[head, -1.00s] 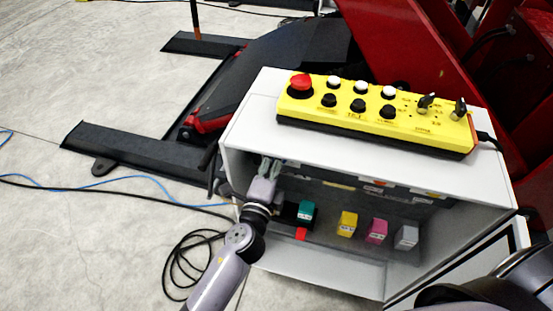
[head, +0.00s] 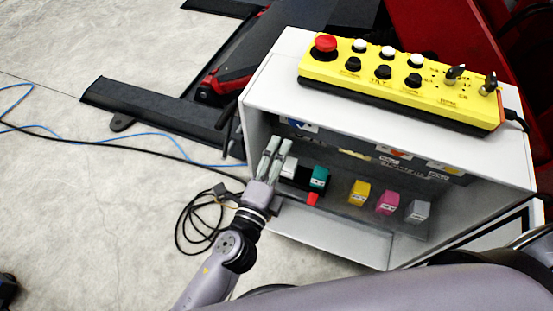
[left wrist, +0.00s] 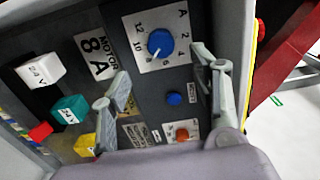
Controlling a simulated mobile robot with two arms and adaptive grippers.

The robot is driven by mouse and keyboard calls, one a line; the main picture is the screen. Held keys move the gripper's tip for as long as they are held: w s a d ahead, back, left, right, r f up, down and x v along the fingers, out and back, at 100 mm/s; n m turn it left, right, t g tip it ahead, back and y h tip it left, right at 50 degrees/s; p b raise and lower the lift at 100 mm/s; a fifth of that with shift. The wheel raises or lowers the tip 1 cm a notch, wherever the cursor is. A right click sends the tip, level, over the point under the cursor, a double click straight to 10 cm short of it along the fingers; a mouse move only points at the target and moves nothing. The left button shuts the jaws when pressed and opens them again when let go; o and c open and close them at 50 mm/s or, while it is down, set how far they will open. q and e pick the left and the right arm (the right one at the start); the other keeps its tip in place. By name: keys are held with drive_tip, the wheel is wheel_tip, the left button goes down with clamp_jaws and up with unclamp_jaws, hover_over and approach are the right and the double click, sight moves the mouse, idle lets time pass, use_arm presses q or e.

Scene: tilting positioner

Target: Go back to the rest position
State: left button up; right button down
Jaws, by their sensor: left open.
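My left gripper (head: 277,146) is open and empty at the left side of the white cabinet's (head: 258,92) open front. In the left wrist view its two fingers (left wrist: 161,70) are spread, with a panel behind them. That panel carries a blue knob (left wrist: 160,42) on a numbered dial, a blue button (left wrist: 174,98) and an orange knob (left wrist: 182,134). Nothing is between the fingertips. My right gripper is in no view.
Inside the cabinet are teal (head: 319,177), yellow (head: 359,193), pink (head: 388,202) and grey (head: 418,210) blocks, and a white block (left wrist: 40,70). A yellow control box (head: 400,85) lies on top. Cables (head: 200,222) lie on the floor at left.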

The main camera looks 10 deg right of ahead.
use_arm(q)
drive_tip(key=shift+s+a, duration=0.4)
drive_tip(key=shift+s, duration=0.1)
